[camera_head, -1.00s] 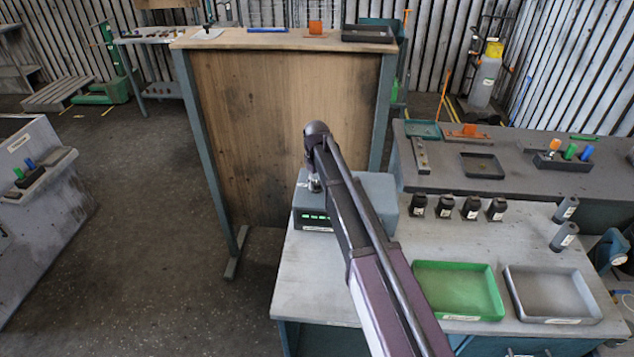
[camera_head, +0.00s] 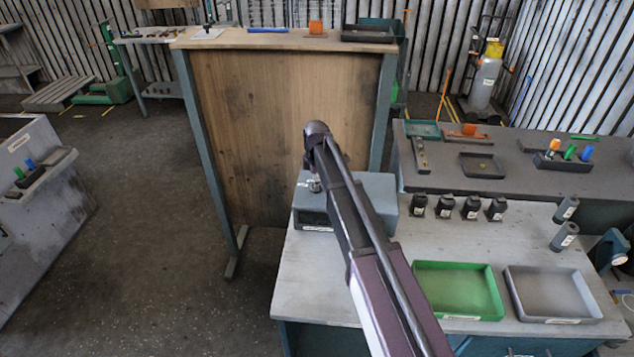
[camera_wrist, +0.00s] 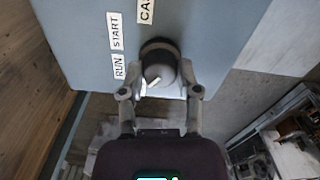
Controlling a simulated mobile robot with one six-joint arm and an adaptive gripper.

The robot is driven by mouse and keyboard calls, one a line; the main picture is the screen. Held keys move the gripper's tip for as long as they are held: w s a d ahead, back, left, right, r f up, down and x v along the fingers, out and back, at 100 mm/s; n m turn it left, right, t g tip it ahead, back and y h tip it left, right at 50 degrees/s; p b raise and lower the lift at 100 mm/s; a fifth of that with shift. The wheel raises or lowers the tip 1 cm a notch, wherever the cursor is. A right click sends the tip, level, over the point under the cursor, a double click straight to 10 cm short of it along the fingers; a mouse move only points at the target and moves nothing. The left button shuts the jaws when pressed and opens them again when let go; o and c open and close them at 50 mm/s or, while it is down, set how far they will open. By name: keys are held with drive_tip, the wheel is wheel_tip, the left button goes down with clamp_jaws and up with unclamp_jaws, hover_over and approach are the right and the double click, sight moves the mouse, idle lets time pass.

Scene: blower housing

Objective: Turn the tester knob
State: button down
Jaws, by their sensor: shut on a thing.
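The tester is a blue-grey box (camera_head: 378,188) on the left end of the light workbench, partly hidden behind my arm in the head view. In the wrist view its panel (camera_wrist: 75,35) carries white labels reading RUN, START and a partly cut-off one beginning CA. The dark round knob (camera_wrist: 158,62) stands out from this panel, with a small white mark on its lower part. My gripper (camera_wrist: 160,88) has its two fingers on either side of the knob and is shut on it. In the head view my gripper (camera_head: 314,185) is small at the tester's left part. The tester's front display looks dark.
A green tray (camera_head: 457,318) and a grey tray (camera_head: 556,320) lie on the bench to the right. Several black parts (camera_head: 445,207) stand behind them, with two grey cylinders (camera_head: 565,237) farther right. A tall wooden-panelled stand (camera_head: 270,120) rises behind the tester.

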drive_tip(key=shift+s+n, duration=0.15)
drive_tip(key=shift+n, duration=1.05)
drive_tip(key=shift+c, duration=1.5)
unclamp_jaws()
drive_tip(key=shift+m, duration=0.4)
